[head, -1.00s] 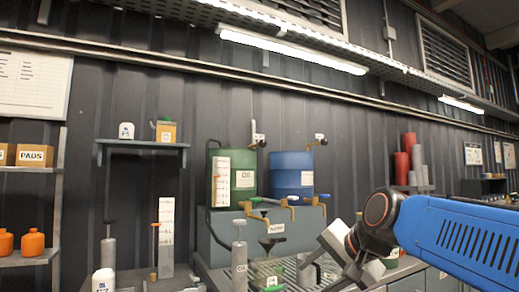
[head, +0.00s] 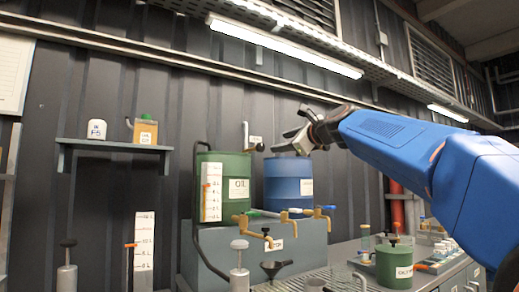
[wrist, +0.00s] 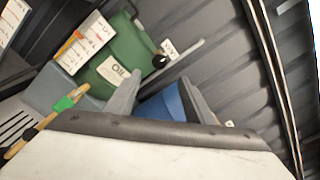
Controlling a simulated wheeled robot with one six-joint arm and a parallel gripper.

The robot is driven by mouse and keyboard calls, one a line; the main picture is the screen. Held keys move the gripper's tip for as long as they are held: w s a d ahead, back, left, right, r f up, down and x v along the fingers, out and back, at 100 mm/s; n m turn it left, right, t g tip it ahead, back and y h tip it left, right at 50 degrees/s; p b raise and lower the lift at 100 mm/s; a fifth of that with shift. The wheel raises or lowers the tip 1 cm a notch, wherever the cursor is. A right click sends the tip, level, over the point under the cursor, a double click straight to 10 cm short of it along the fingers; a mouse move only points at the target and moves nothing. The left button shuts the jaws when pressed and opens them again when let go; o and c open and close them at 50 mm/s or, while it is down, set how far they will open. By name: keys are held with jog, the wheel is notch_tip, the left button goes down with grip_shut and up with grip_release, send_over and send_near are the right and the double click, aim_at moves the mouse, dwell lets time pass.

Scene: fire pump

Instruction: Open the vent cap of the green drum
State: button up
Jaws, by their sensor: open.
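The green drum (head: 228,185), marked OIL, stands on a grey stand at the back wall, with a white scale on its left front. It also shows tilted in the wrist view (wrist: 133,45). A black ball knob (head: 260,147) with a white label stands over its right side; the knob also shows in the wrist view (wrist: 160,61). I cannot make out the vent cap for certain. My gripper (head: 284,140) is open and empty, above the blue drum and right of the knob. In the wrist view its fingers (wrist: 162,82) point toward the green drum's right side, apart from it.
The blue drum (head: 282,182) stands right of the green one, beneath my gripper. Brass taps with coloured handles (head: 287,215) stick out in front of the stand (head: 215,235). A shelf (head: 80,144) hangs left. A green can (head: 394,268) sits on the bench at right.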

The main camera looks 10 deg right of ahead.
aim_at(262, 147)
jog(key=x, duration=1.5)
jog(key=shift+f, duration=0.1)
jog(key=c, duration=1)
